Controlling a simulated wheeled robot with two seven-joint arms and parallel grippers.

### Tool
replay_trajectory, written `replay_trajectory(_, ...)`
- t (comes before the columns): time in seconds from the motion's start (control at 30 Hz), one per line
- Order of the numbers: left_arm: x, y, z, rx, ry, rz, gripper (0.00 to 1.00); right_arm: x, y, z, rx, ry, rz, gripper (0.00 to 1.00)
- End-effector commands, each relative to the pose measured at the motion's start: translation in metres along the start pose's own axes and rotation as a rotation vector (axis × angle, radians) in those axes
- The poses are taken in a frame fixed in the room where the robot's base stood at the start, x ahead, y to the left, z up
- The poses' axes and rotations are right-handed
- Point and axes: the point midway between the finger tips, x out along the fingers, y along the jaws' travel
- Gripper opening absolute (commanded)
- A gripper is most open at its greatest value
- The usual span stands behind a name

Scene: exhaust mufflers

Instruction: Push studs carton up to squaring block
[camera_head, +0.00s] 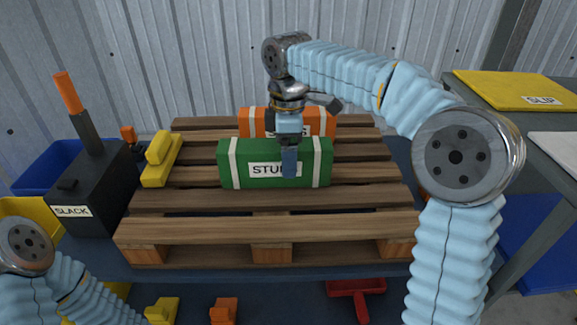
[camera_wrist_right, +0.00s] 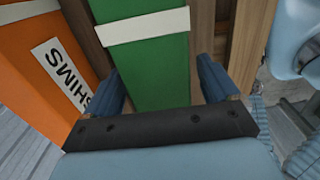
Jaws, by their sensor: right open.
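The studs carton (camera_head: 235,167) is green with white bands and a STUDS label, and sits on the wooden pallet (camera_head: 180,229). A stepped yellow block (camera_head: 160,160), which seems to be the squaring block, stands at the pallet's left edge, with a gap between it and the carton. My right gripper (camera_head: 289,152) is over the carton's right half, one finger in front of the label. In the right wrist view the open fingers (camera_wrist_right: 160,82) straddle the green carton (camera_wrist_right: 150,62), with a gap at the right finger. My left gripper is out of view.
An orange SHIMS carton (camera_head: 258,121) stands just behind the studs carton and shows in the wrist view (camera_wrist_right: 45,70). A black SLACK box (camera_head: 100,185) with an orange-topped post is left of the pallet. The pallet's front slats are clear.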

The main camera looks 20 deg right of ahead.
Motion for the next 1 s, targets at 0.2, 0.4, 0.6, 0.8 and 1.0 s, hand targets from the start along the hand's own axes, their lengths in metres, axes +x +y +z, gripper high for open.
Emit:
replay_trajectory(0.2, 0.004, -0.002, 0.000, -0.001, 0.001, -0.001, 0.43, 0.028, 0.000, 0.001, 0.001, -0.001, -0.001, 0.88)
replay_trajectory(0.4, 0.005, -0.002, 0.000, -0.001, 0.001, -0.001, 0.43, 0.034, 0.000, 0.000, 0.001, 0.000, 0.000, 0.88)
replay_trajectory(0.6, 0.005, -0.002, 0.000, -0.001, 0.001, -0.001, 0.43, 0.034, 0.000, 0.000, 0.001, 0.000, 0.000, 0.88)
replay_trajectory(0.8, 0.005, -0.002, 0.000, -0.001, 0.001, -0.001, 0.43, 0.034, 0.000, 0.000, 0.001, 0.000, 0.000, 0.62)
replay_trajectory(1.0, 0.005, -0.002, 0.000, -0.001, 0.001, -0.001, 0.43, 0.034, 0.000, 0.000, 0.001, 0.000, 0.000, 0.32)
